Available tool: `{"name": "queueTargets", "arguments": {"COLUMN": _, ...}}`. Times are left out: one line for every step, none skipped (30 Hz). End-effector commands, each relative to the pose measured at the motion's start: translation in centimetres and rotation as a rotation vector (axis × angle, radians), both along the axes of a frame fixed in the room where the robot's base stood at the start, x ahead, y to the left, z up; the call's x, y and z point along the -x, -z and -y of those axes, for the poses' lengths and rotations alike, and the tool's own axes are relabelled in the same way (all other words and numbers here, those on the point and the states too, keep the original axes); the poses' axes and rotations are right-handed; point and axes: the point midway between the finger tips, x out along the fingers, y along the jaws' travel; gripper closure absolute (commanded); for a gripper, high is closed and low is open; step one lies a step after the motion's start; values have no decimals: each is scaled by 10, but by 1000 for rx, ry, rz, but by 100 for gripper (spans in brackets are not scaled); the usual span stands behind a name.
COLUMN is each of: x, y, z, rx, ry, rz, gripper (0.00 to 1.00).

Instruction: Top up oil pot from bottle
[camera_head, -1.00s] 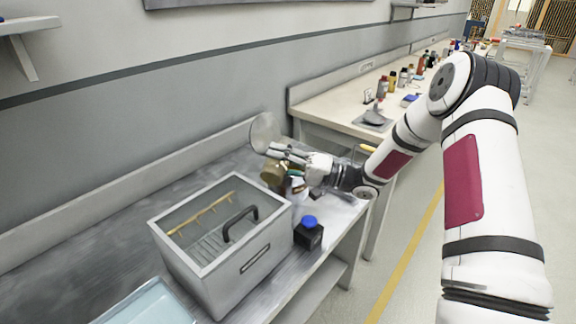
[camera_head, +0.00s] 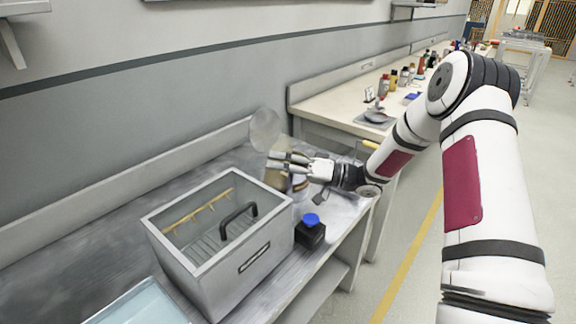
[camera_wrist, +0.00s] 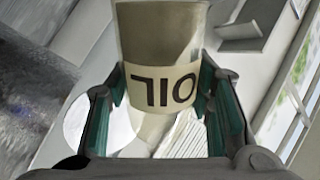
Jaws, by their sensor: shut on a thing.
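My gripper (camera_head: 286,162) is over the far end of the metal bench, behind the grey box. In the wrist view its green-padded fingers are shut on an oil bottle (camera_wrist: 165,92). The bottle is brown with a cream label, and the label's OIL lettering reads upside down there. In the head view the bottle (camera_head: 277,180) is a small brownish shape below the fingers, partly hidden by them. I cannot pick out the oil pot for certain, nor tell whether oil is flowing.
A grey open-topped box (camera_head: 232,268) with a black handle stands in front. A black container with a blue cap (camera_head: 311,222) is on its right. A clear round disc (camera_head: 265,130) stands near the wall. A pale blue tray (camera_head: 140,305) is at front left.

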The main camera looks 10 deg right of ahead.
Motion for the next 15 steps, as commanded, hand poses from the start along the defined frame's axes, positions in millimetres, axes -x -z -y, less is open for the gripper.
{"name": "queueTargets", "arguments": {"x": -3, "y": 7, "z": 1, "rx": 24, "ry": -2, "rz": 43, "gripper": 90}}
{"name": "queueTargets", "arguments": {"x": -3, "y": 4, "z": 1, "rx": 43, "ry": -1, "rz": 77, "gripper": 90}}
{"name": "queueTargets", "arguments": {"x": -4, "y": -1, "z": 2, "rx": 69, "ry": -1, "rz": 123, "gripper": 90}}
{"name": "queueTargets", "arguments": {"x": -4, "y": -4, "z": 2, "rx": 88, "ry": -1, "rz": 156, "gripper": 90}}
{"name": "queueTargets", "arguments": {"x": -5, "y": -6, "z": 2, "rx": 106, "ry": -1, "rz": 189, "gripper": 90}}
{"name": "queueTargets", "arguments": {"x": -3, "y": 1, "z": 1, "rx": 121, "ry": -2, "rz": 215, "gripper": 90}}
{"name": "queueTargets", "arguments": {"x": -2, "y": 4, "z": 1, "rx": 133, "ry": -2, "rz": 236, "gripper": 90}}
{"name": "queueTargets", "arguments": {"x": -1, "y": 6, "z": 0, "rx": 146, "ry": -2, "rz": 259, "gripper": 90}}
{"name": "queueTargets", "arguments": {"x": 0, "y": 10, "z": -1, "rx": 162, "ry": -1, "rz": 289, "gripper": 90}}
{"name": "queueTargets", "arguments": {"x": 1, "y": 12, "z": -1, "rx": 176, "ry": -2, "rz": 312, "gripper": 90}}
{"name": "queueTargets", "arguments": {"x": 2, "y": 10, "z": -2, "rx": 191, "ry": -1, "rz": 339, "gripper": 90}}
{"name": "queueTargets", "arguments": {"x": 4, "y": 9, "z": -2, "rx": 211, "ry": -2, "rz": 374, "gripper": 90}}
{"name": "queueTargets", "arguments": {"x": 5, "y": 9, "z": -3, "rx": 225, "ry": -1, "rz": 400, "gripper": 90}}
{"name": "queueTargets", "arguments": {"x": 5, "y": 8, "z": -3, "rx": 239, "ry": -1, "rz": 426, "gripper": 90}}
{"name": "queueTargets", "arguments": {"x": 6, "y": 11, "z": -4, "rx": 257, "ry": -1, "rz": 457, "gripper": 90}}
